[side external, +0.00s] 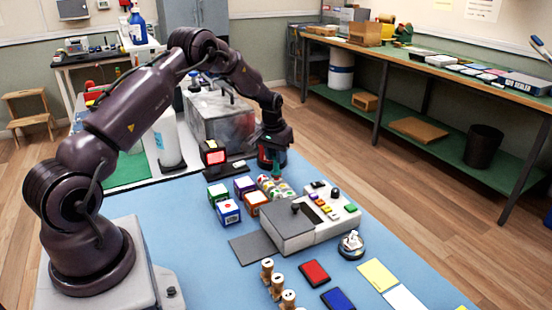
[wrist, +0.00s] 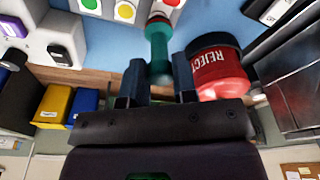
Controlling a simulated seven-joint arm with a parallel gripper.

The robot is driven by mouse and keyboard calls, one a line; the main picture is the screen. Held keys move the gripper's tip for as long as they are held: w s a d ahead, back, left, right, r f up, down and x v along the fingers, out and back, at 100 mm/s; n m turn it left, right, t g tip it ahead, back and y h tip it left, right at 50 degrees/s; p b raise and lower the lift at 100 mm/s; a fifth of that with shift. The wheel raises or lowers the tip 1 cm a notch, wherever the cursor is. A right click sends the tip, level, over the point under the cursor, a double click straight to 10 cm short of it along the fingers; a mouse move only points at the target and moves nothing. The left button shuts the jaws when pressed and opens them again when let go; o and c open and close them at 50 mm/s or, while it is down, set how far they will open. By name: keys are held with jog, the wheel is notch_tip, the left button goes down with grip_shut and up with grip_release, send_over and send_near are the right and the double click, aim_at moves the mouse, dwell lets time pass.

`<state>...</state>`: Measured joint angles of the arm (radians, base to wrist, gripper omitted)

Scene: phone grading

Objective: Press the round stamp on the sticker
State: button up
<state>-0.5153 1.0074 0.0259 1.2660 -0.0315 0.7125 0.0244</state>
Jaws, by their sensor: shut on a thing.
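My gripper (side external: 275,145) is over the far part of the blue table. In the wrist view its fingers (wrist: 160,85) are closed on a teal-green handled thing, which looks like the round stamp (wrist: 158,45). The stamp's green body also shows below the gripper in the side view (side external: 276,172). It points at a group of white pieces with red, yellow and green round dots, which look like stickers (side external: 272,187); a yellow dot (wrist: 125,10) shows in the wrist view. I cannot tell whether the stamp touches one.
A red REJECT container (wrist: 220,72) stands close beside the stamp. Several small coloured boxes (side external: 229,212) and a grey device (side external: 286,228) stand nearby. Wooden-handled pieces (side external: 267,270), a red pad (side external: 314,272) and a blue pad (side external: 337,299) lie at the front.

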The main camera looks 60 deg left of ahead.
jog(key=shift+r, duration=2.75)
jog(key=shift+o, duration=0.4)
jog(key=shift+c, duration=0.3)
